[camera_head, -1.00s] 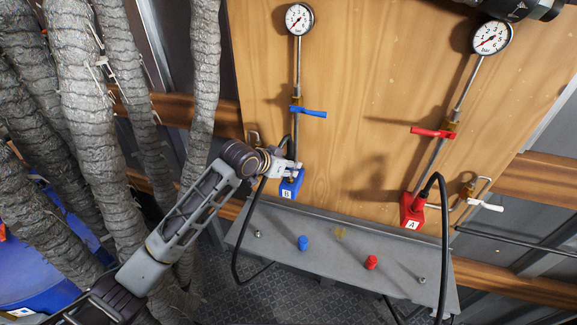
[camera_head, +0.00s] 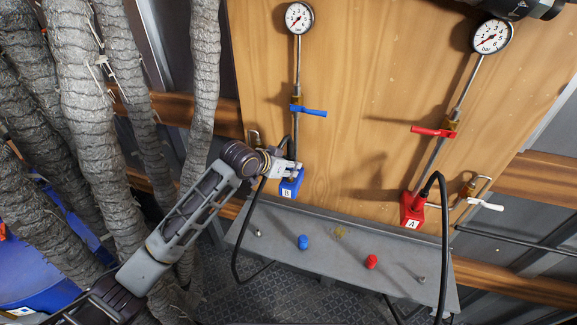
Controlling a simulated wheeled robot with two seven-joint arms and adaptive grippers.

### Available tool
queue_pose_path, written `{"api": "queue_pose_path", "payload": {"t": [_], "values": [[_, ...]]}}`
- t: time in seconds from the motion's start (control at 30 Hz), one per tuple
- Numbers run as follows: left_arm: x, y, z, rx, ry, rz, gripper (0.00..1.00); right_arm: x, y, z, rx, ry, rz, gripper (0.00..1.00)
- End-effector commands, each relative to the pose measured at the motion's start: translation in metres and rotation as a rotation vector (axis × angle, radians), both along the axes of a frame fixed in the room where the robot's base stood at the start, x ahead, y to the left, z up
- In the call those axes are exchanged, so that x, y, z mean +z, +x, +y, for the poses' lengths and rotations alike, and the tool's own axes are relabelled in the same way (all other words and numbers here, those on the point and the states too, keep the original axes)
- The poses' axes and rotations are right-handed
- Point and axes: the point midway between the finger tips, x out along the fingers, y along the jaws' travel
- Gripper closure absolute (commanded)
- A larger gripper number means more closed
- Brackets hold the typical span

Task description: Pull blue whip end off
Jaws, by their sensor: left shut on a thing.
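My left gripper (camera_head: 287,167) is at the blue block (camera_head: 291,185) marked B, at the lower end of the left gauge pipe. It is shut at the block's top, where the black hose end of the blue whip (camera_head: 236,240) meets it. The fingers hide the exact grip point. The black hose loops down to the left from there. The end still appears to be at the block. My right gripper is not clearly seen; a dark arm part (camera_head: 515,8) shows at the top right.
A red block (camera_head: 412,211) marked A with its own black hose (camera_head: 444,250) is at the right. A grey metal shelf (camera_head: 340,262) below holds a blue cap (camera_head: 303,242) and a red cap (camera_head: 371,262). Wrapped grey hoses (camera_head: 85,120) crowd the left. The wooden panel's middle is clear.

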Motion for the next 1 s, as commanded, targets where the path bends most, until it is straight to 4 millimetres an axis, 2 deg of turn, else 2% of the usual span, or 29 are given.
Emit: {"api": "queue_pose_path", "payload": {"t": [1.0], "values": [[-0.013, 0.000, 0.000, 0.000, 0.000, -0.002, 1.00, -0.001, 0.000, 0.003, -0.002, 0.003, 0.000, 0.47]]}}
